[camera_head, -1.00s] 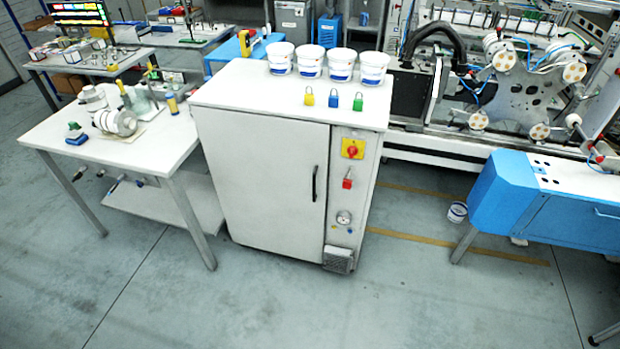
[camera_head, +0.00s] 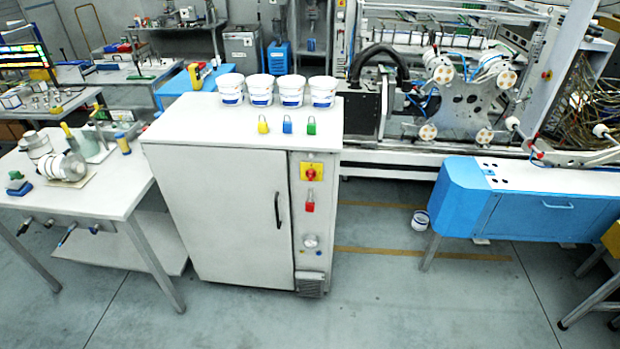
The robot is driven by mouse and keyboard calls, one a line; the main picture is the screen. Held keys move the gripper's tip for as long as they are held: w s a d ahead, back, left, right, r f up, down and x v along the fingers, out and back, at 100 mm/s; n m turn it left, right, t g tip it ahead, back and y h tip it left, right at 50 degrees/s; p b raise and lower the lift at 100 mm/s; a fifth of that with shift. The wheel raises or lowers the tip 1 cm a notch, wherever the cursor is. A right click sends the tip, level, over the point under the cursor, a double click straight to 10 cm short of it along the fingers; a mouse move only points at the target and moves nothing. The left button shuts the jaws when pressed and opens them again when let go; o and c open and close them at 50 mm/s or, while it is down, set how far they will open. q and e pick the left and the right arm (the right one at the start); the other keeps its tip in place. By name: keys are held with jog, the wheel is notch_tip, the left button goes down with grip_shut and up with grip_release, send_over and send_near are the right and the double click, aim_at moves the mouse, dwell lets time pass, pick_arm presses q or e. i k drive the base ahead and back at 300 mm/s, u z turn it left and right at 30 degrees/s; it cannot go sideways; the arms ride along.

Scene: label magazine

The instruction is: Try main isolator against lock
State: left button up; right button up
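The main isolator (camera_head: 311,172) is a red rotary knob on a yellow plate, high on the right front panel of the white cabinet (camera_head: 213,215). A red padlock (camera_head: 310,203) hangs on the panel just below it; I cannot tell what its shackle passes through. A yellow padlock (camera_head: 263,125), a blue padlock (camera_head: 287,125) and a green padlock (camera_head: 311,126) stand in a row on the cabinet top. Neither of my grippers is in view.
Several white tubs (camera_head: 261,90) stand at the back of the cabinet top. A white table (camera_head: 107,195) with reels is on the left. The floor in front is clear.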

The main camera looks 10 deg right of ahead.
aim_at(311, 173)
jog(key=u, duration=0.2)
jog(key=i, duration=0.65)
jog(key=u, duration=2.35)
jog(key=i, duration=0.95)
jog(key=z, duration=1.85)
